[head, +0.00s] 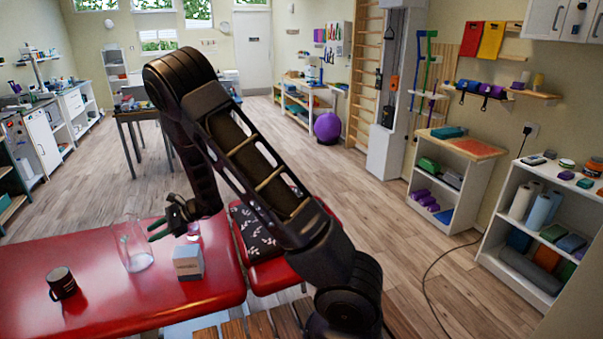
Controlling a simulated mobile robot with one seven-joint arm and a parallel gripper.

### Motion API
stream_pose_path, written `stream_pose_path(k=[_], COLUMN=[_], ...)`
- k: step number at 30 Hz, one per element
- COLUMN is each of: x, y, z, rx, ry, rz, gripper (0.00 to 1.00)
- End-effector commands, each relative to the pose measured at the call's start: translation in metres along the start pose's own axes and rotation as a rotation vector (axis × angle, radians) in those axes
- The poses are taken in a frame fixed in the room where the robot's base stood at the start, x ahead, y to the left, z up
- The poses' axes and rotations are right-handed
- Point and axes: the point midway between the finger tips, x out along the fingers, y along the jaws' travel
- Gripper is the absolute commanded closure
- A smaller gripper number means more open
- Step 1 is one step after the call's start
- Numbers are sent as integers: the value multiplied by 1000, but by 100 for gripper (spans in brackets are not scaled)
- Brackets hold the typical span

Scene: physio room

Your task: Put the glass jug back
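The glass jug (134,253) is clear and stands upright on the red padded table (30,262), left of my gripper. My gripper (156,231) is just to the right of the jug's upper part, with its fingers pointing left towards it. The fingertips overlap the jug's edge in this view, and I cannot tell whether they touch it. The finger gap is too small and dark to read.
A grey-white box (188,264) stands right of the jug, with a small clear glass (193,231) behind it. A dark mug (61,284) is at the left. A patterned dark cushion (256,232) lies on the right red section. Wooden floor (330,190) beyond is open.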

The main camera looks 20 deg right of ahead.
Motion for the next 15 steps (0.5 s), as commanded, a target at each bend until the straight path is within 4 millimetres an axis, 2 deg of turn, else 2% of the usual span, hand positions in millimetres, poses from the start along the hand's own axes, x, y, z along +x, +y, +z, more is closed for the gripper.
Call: stream_pose_path(k=[1, 6, 15], x=[-15, -62, -147], y=[0, 8, 35], z=[13, 48, 97], rx=[-21, -113, -321], ry=[-8, -13, 15], rz=[13, 81, 191], gripper=[65, 65, 65])
